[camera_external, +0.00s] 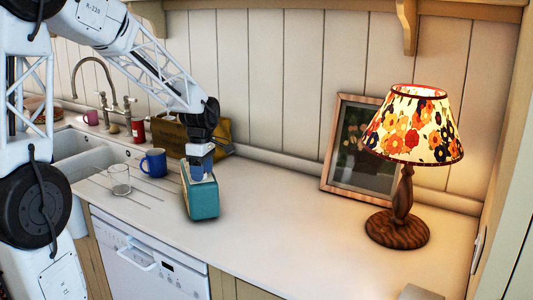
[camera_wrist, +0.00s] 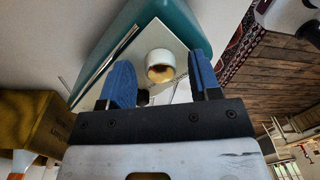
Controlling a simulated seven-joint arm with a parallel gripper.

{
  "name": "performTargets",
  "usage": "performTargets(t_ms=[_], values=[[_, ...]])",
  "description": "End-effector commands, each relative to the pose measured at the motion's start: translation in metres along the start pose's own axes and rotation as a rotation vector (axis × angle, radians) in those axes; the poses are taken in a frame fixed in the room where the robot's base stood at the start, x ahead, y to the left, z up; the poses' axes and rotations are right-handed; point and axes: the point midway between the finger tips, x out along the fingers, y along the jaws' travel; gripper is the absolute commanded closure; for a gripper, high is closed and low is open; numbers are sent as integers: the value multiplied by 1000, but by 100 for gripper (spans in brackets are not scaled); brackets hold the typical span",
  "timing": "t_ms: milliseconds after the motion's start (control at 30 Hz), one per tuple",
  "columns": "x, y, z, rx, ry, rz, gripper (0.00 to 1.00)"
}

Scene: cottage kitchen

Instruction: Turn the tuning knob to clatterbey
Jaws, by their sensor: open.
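The teal radio (camera_external: 203,197) stands on the counter in the outside view, under my gripper (camera_external: 197,172). In the wrist view the radio (camera_wrist: 177,14) shows its teal case and a pale front panel. The tuning knob (camera_wrist: 160,66), a short white cylinder with a yellowish face, stands out from that panel. My gripper (camera_wrist: 161,78) is open, with one blue finger on each side of the knob. A gap shows beside each finger, so it seems not to be clamped. No station names are readable, and the dial pointer cannot be made out.
A blue mug (camera_external: 153,163) and a clear glass (camera_external: 119,180) stand left of the radio. A yellow-brown box (camera_external: 220,131) is behind it. A lamp (camera_external: 398,225) and a picture frame (camera_external: 333,143) stand at the right. The counter between radio and lamp is clear.

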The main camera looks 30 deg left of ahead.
Motion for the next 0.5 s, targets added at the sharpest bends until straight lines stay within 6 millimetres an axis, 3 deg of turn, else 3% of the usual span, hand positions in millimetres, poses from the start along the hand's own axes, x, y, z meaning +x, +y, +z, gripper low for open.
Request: performTargets(t_ms=[133, 433, 500], values=[[0, 0, 0, 0, 0, 0, 43], [0, 0, 0, 0, 0, 0, 89], [0, 0, 0, 0, 0, 0, 92]])
